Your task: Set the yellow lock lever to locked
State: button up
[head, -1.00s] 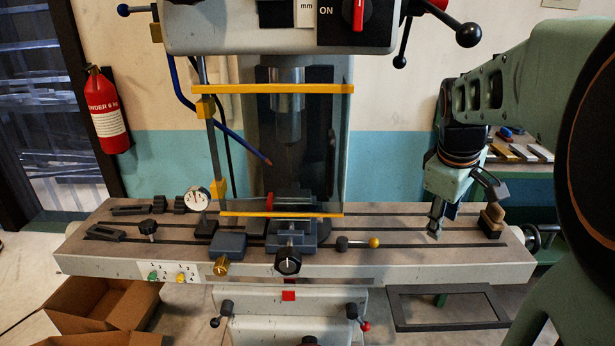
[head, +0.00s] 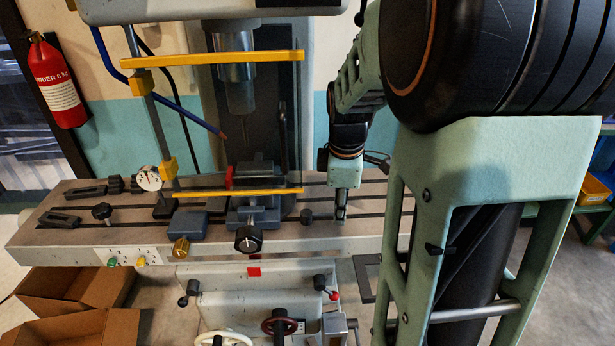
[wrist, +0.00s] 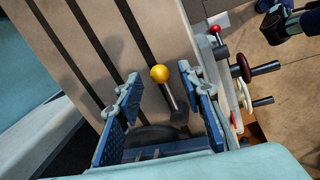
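The lever with a yellow ball end (wrist: 159,74) lies over the table slots in the wrist view. Its steel rod runs down to a dark hub (wrist: 180,118). I see no finger touching the ball. I cannot read a locked mark near the lever.
The slotted machine table (head: 75,233) carries a vise (head: 255,215), a dial gauge (head: 149,178) and clamps left of the lever. A yellow-framed guard (head: 212,60) stands above the vise. Handwheels (head: 280,322) sit below the table front. Cardboard boxes (head: 75,290) lie on the floor.

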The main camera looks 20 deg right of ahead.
jog(key=shift+w+f, duration=0.15)
jog(key=shift+f, duration=0.6)
jog(key=shift+d, duration=0.1)
grip_shut()
